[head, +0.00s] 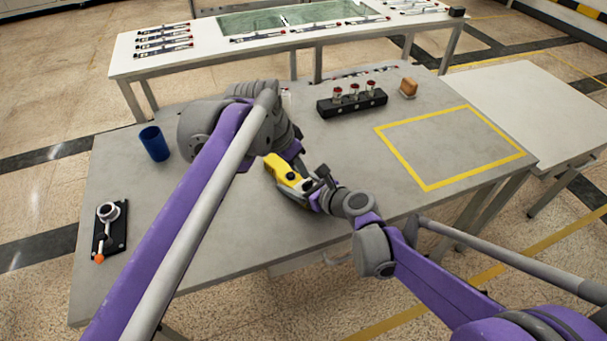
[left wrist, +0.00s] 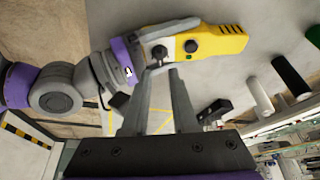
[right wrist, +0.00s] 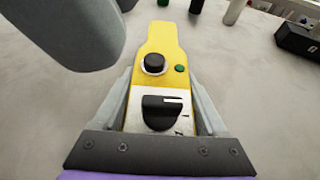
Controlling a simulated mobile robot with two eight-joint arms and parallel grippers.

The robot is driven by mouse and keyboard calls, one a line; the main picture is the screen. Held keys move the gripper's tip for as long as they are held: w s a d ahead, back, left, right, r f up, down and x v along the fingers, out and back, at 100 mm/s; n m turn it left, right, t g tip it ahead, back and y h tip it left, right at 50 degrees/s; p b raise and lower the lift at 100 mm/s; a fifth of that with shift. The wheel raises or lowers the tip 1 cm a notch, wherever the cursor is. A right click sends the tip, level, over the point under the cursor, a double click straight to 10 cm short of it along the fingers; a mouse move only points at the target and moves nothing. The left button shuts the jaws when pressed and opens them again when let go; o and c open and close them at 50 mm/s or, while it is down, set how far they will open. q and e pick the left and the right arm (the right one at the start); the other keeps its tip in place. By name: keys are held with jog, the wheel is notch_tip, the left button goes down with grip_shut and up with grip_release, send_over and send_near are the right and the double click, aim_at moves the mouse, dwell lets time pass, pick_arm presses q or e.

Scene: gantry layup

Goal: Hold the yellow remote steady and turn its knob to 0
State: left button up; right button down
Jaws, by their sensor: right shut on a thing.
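The yellow remote (head: 284,171) is held over the grey table near its front edge. My right gripper (right wrist: 162,100) is shut on its sides at the knob end. In the right wrist view the remote (right wrist: 160,38) shows a black round button, a small green light and a black knob (right wrist: 160,110). The knob's white line points right; the scale marks beside it are too small to read. My left gripper (left wrist: 160,72) is open, its fingertips close to the knob (left wrist: 159,53) in the left wrist view. I cannot tell if they touch it.
A blue cup (head: 154,144) and a black lever device (head: 109,229) stand at the left. The yellow-taped area (head: 450,147) at the right is empty.

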pick_arm(q)
jog(key=v, duration=0.5)
jog(key=shift+s+a+r, duration=0.1)
jog(key=shift+r, duration=0.2)
jog(key=shift+c, duration=1.1)
jog(key=shift+w+a+f, duration=0.15)
jog(key=shift+w+f, duration=0.05)
jog(key=shift+w, duration=0.05)
grip_shut()
jog(key=m+g+h, duration=0.1)
jog(key=g+h, duration=0.3)
send_near(294, 184)
jog(key=d+f, duration=0.1)
jog(key=d, duration=0.1)
jog(key=d+f, duration=0.1)
jog(key=d, duration=0.1)
jog(key=s+d+f, duration=0.1)
jog(key=d+f, duration=0.1)
jog(key=shift+f, duration=0.15)
